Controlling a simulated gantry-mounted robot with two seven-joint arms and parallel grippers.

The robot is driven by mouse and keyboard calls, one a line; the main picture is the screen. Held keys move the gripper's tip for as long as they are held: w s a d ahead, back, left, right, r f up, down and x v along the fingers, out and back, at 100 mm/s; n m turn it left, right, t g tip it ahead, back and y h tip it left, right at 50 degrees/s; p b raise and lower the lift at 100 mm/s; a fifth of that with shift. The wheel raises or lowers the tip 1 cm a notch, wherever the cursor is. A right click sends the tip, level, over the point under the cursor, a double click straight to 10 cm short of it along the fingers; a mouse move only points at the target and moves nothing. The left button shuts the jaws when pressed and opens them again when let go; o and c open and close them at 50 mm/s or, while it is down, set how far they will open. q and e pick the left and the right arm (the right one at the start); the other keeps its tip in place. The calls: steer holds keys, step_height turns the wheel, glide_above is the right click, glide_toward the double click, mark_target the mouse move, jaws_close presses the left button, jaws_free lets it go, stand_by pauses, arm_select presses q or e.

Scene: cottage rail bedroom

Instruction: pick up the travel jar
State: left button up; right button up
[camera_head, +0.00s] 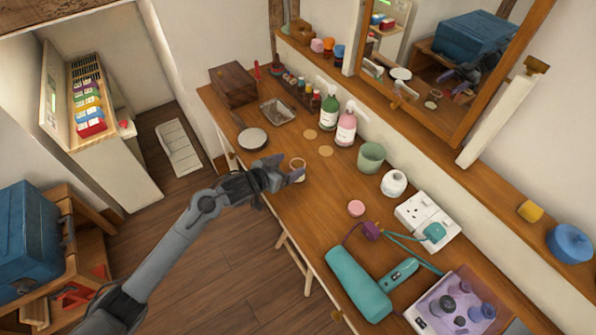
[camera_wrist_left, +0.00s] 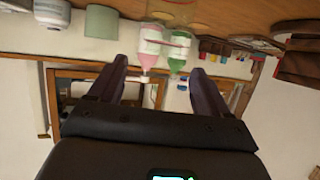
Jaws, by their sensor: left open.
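A small round glass jar with a pale rim (camera_head: 298,163), which looks like the travel jar, stands on the wooden desk (camera_head: 262,190) near its left edge. My left gripper (camera_head: 289,168) is open right beside it, its fingers partly overlapping the jar's lower part in the head view. I cannot tell whether they touch it. In the left wrist view the open fingers (camera_wrist_left: 158,66) have nothing clearly between them; the jar is not clearly seen there. My right gripper is not in view.
Behind the jar stand a green bottle (camera_head: 329,112), a pink bottle (camera_head: 346,128) and a green cup (camera_head: 371,157). A white round pot (camera_head: 394,183), a pink disc (camera_head: 356,208) and a teal hair dryer (camera_head: 358,284) lie to the right. A white round dish (camera_head: 252,138) is at left.

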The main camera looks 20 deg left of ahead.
mark_target(302, 160)
arm_select(q)
steer(key=shift+f+x, duration=0.15)
steer(key=shift+x, duration=1.25)
steer(key=shift+f+x, duration=0.2)
steer(key=shift+x, duration=1.2)
steer(key=shift+a, duration=0.15)
steer(key=c, duration=1.2)
